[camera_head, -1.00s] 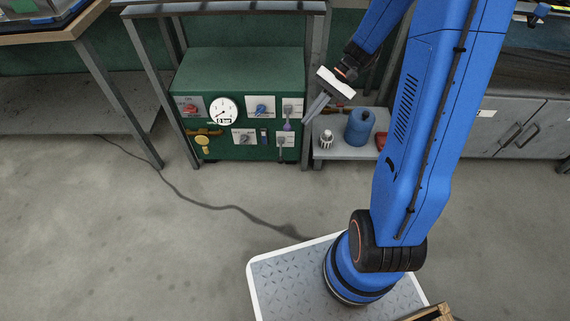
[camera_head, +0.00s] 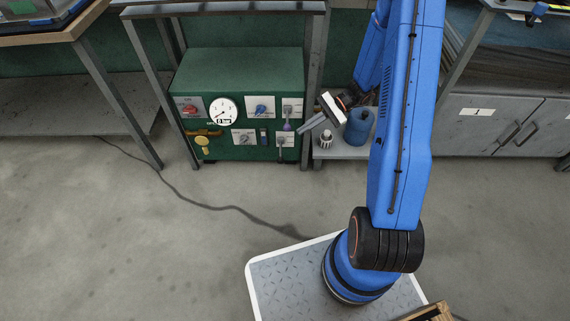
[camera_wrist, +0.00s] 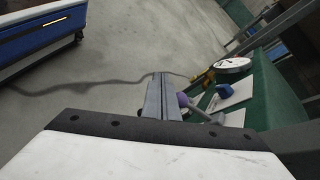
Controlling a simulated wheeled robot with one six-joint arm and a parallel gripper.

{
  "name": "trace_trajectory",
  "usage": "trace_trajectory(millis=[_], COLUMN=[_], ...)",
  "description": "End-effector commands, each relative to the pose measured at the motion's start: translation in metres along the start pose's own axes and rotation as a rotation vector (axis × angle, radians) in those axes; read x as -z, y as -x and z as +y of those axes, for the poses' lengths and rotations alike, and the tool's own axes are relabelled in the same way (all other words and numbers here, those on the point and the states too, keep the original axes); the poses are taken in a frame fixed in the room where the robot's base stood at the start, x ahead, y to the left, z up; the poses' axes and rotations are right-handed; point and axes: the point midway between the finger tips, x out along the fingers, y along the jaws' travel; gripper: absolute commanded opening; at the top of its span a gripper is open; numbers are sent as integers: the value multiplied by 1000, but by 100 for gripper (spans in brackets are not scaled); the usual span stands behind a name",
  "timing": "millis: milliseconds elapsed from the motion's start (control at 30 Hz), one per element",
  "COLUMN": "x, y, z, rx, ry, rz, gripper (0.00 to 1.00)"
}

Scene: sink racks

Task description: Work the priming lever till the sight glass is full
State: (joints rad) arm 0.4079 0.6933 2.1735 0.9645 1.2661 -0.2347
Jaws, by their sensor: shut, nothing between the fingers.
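A green cabinet (camera_head: 240,65) carries a panel of controls. On its right side is a lever with a purple knob (camera_head: 288,126); below it is a grey-handled lever (camera_head: 281,147). Labels are too small to read, so I cannot tell which is the priming lever. A small dark blue upright piece (camera_head: 264,136) may be the sight glass; its level is unreadable. My gripper (camera_head: 301,129) is shut and empty, just right of the purple knob. In the wrist view my gripper (camera_wrist: 161,82) has the purple knob (camera_wrist: 183,100) close at its right; contact cannot be told.
The panel also holds a round gauge (camera_head: 223,110), a red switch (camera_head: 190,109), a blue knob (camera_head: 261,110) and a yellow fitting (camera_head: 205,142). A blue canister (camera_head: 358,127) and a small white ribbed item (camera_head: 326,139) stand on the right shelf.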

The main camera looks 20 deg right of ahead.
Motion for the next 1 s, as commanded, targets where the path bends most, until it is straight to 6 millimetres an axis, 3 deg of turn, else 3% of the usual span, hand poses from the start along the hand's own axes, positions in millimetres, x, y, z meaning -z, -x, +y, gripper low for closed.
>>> trace_trajectory(millis=[567, 1000], x=[97, 171], y=[-22, -47], z=[31, 70], rx=[203, 369], ry=[-190, -339], rz=[-85, -134], gripper=[0, 0])
